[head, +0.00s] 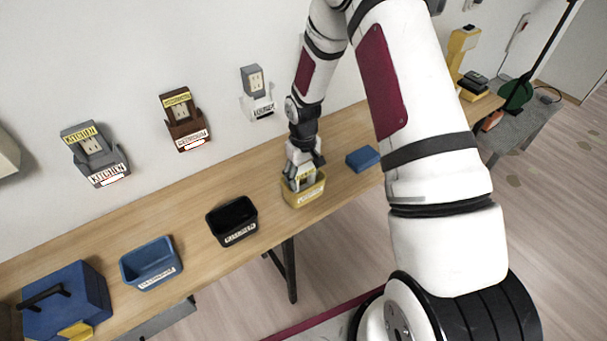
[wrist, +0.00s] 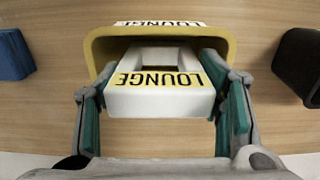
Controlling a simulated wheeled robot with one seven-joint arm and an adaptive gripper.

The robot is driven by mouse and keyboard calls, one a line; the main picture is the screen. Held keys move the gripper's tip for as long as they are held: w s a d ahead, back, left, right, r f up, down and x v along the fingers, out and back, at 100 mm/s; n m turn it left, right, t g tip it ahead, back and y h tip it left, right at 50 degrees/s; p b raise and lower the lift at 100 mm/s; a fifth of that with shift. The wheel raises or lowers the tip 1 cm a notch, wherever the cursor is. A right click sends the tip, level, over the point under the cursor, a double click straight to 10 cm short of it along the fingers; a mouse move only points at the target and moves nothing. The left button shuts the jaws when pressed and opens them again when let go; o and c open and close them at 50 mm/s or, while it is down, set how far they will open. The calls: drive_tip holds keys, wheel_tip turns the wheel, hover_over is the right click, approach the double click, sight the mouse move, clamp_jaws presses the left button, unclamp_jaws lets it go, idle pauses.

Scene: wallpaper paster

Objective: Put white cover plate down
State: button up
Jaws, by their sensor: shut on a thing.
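The white cover plate (wrist: 160,101) has a yellow LOUNGE label and a square opening. My gripper (wrist: 163,100) is shut on it, one teal-padded finger on each side in the wrist view. In the head view my gripper (head: 303,160) is low over the yellow bin (head: 303,195), which stands on the wooden bench. The yellow bin (wrist: 90,52) carries a LOUNGE label on its rim. The plate's far part lies within the bin's outline in the wrist view. I cannot tell whether the plate touches the bin's floor.
A black bin (head: 232,221), a blue bin (head: 151,262) and a blue toolbox (head: 65,300) stand left along the bench (head: 185,212). A blue block (head: 363,159) lies right of the yellow bin. Labelled holders with outlets hang on the wall, including the KITCHEN (head: 95,154) one.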

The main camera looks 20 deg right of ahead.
drive_tip(key=o, duration=1)
drive_tip(key=shift+f, duration=0.1)
wheel_tip(320, 180, up, 12)
drive_tip(key=shift+r+b, duration=0.2)
drive_tip(key=shift+b, duration=0.6)
drive_tip(key=s+a+r+m+t, duration=0.1)
drive_tip(key=s+a+r+t, duration=0.1)
drive_tip(key=s+r, duration=0.8)
drive_tip(key=s+a+r+m+t, duration=0.15)
drive_tip(key=s+r, duration=0.45)
drive_tip(key=r, duration=0.8)
drive_tip(key=shift+s+a+r+t, duration=0.15)
drive_tip(key=shift+s+r+t, duration=0.25)
drive_tip(key=shift+s, duration=1.1)
drive_tip(key=shift+s+a+r+t, duration=0.25)
drive_tip(key=shift+s+r, duration=0.2)
drive_tip(key=shift+s, duration=1.1)
drive_tip(key=shift+s+a+r+t, duration=0.1)
drive_tip(key=shift+s+r+t, duration=0.35)
drive_tip(key=shift+s, duration=1.05)
